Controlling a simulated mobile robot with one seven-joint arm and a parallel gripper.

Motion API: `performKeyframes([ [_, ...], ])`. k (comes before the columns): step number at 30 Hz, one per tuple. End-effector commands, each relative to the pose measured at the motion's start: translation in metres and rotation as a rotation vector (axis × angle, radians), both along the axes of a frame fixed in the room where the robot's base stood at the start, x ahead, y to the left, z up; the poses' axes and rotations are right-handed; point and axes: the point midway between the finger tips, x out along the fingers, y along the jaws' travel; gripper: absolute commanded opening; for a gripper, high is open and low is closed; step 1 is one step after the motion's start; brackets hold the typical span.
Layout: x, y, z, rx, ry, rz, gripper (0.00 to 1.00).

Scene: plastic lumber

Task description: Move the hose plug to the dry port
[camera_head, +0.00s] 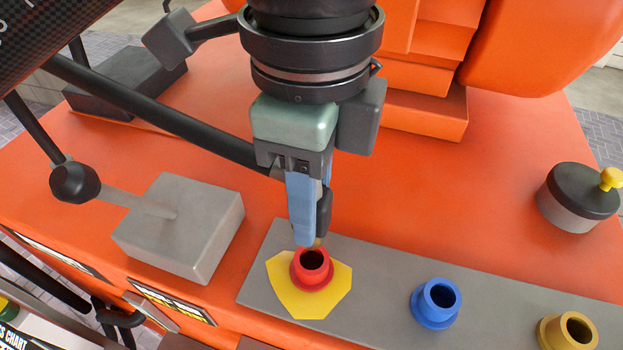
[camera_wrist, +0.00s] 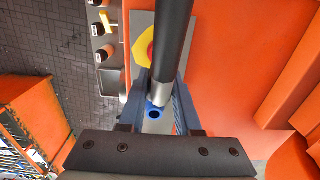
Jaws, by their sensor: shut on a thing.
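My gripper (camera_head: 308,238) points down with blue fingers, just behind the red port (camera_head: 312,265). In the wrist view the black hose (camera_wrist: 175,35) ends in a silver collar (camera_wrist: 160,94) between the fingers. The red port sits on a yellow patch (camera_head: 282,288) and its dark opening looks empty. A blue port (camera_head: 437,302) and a yellow port (camera_head: 568,333) stand to its right, both open on top. No marking shows which is the dry port.
The ports stand on a grey plate (camera_head: 380,275) on an orange machine deck (camera_head: 510,170). A grey block with a black-knobbed lever (camera_head: 180,228) is at left. A dark round cap with a yellow knob (camera_head: 580,197) is at right. Orange steps (camera_head: 425,105) rise behind.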

Motion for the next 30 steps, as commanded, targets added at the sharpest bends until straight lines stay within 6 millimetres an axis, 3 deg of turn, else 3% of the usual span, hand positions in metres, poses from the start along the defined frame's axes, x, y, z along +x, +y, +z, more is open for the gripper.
performKeyframes([
  [3, 0.000, 0.000, 0.021, 0.001, -0.003, 0.001, 0.00],
  [9, 0.000, 0.000, 0.041, 0.000, 0.001, -0.001, 0.00],
  [30, 0.000, 0.000, 0.069, -0.001, 0.000, 0.000, 0.00],
])
